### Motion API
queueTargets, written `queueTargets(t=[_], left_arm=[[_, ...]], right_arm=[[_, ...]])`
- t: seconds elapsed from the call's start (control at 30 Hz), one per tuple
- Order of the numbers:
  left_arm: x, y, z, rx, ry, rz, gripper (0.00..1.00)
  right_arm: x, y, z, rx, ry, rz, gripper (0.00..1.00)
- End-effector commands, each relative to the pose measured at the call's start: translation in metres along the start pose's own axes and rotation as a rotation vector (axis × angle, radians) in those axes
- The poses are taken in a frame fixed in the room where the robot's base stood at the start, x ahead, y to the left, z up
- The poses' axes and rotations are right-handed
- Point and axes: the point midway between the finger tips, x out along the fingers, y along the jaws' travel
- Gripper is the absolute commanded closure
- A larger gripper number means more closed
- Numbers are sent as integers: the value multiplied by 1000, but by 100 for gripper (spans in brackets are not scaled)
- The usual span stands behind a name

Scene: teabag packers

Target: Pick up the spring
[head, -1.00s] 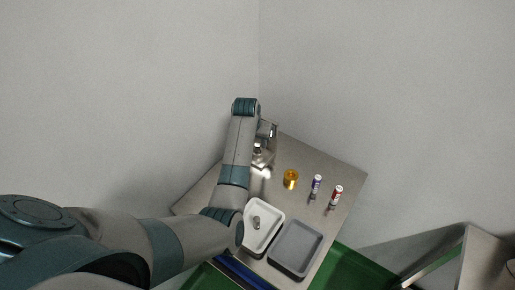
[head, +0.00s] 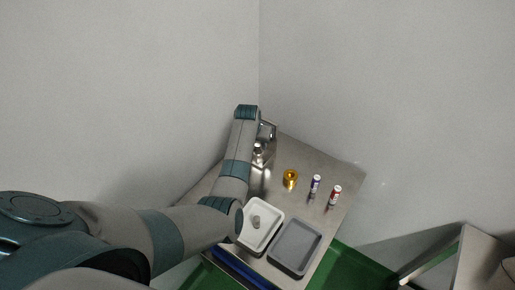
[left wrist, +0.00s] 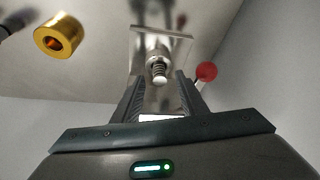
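The spring (left wrist: 158,70) is a small metal coil under a rounded cap. In the left wrist view it stands in front of a shiny metal plate (left wrist: 172,36), in line with the gap between my fingers. My left gripper (left wrist: 160,84) is open, its two fingers apart on either side of that line. I cannot tell whether they touch the spring. In the head view my left gripper (head: 268,131) is partly hidden by my wrist, above the back of the metal table (head: 331,172). My right gripper is not in view.
A gold ring-shaped part (head: 290,179), a blue-and-white cylinder (head: 315,184) and a red-and-white one (head: 335,195) stand on the table. A white tray (head: 274,236) holds a small grey piece. A grey tray (head: 296,247) looks empty. A red knob (left wrist: 206,71) is beside my finger.

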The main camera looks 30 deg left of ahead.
Motion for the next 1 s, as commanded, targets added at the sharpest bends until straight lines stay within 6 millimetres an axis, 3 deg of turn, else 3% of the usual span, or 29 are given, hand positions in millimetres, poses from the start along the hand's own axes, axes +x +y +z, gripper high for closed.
queueTargets(t=[0.2,0.67,0.7,0.87,1.0], left_arm=[[12,0,1,0,-1,0,61],[13,0,1,0,0,0,61],[13,0,1,-1,0,0,64],[13,0,1,-1,0,0,100],[13,0,1,0,0,0,100]], right_arm=[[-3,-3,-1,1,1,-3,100],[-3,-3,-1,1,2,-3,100],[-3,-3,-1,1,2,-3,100],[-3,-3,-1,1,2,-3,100],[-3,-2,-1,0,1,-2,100]])
